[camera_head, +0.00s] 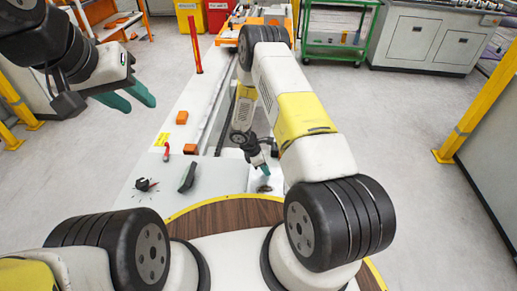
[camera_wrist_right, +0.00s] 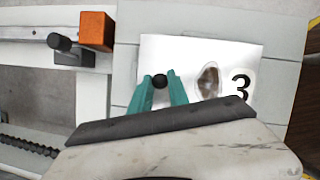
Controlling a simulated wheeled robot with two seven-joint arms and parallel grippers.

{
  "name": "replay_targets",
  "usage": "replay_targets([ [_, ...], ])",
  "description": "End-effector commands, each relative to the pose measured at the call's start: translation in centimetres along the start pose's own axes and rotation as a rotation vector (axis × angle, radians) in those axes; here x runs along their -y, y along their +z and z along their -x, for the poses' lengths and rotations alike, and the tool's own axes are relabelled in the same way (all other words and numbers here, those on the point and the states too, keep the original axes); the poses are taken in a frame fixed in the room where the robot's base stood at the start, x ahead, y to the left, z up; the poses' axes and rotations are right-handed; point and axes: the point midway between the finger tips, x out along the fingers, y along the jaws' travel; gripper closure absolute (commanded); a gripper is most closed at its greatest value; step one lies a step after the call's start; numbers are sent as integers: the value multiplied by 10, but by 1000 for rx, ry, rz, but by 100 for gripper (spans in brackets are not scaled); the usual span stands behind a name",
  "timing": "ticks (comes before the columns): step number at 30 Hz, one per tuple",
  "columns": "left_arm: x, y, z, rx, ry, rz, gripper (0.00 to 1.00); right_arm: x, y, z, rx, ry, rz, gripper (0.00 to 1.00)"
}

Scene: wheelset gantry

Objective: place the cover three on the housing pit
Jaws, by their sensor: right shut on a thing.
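My right gripper (camera_head: 265,170) is low over the near right part of the white work surface in the head view. In the right wrist view its teal fingers (camera_wrist_right: 163,90) are shut on a small black knob (camera_wrist_right: 160,81). Below the knob lies a white panel (camera_wrist_right: 210,52) marked with a black 3 (camera_wrist_right: 240,87). A brown oval patch (camera_wrist_right: 208,80), perhaps the pit, shows between knob and number. I cannot tell whether the knob and the panel are one piece, the cover three. My left gripper (camera_head: 138,101) is open and empty, raised at the upper left.
Orange blocks (camera_head: 180,117) (camera_head: 190,148) stand on the bench beside the long rail. A black knob-like part (camera_head: 145,185), a dark green tool (camera_head: 187,178) and a small red-handled part (camera_head: 166,153) are at the near left. A red post (camera_head: 195,48) rises farther back.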

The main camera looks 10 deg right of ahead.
Motion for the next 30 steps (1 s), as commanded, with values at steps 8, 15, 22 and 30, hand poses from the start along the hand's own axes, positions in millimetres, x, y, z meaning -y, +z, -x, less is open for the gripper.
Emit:
replay_targets([
  [8, 0, 0, 0, 0, 0, 0, 64, -2, -4, -11, 0, 3, -1, 100],
  [15, 0, 0, 0, 0, 0, 0, 64, -1, -5, -13, 0, 3, -1, 63],
  [22, 0, 0, 0, 0, 0, 0, 64, -1, -5, -13, 0, 3, -1, 57],
  [30, 0, 0, 0, 0, 0, 0, 64, -2, -4, 1, 0, 4, 0, 57],
])
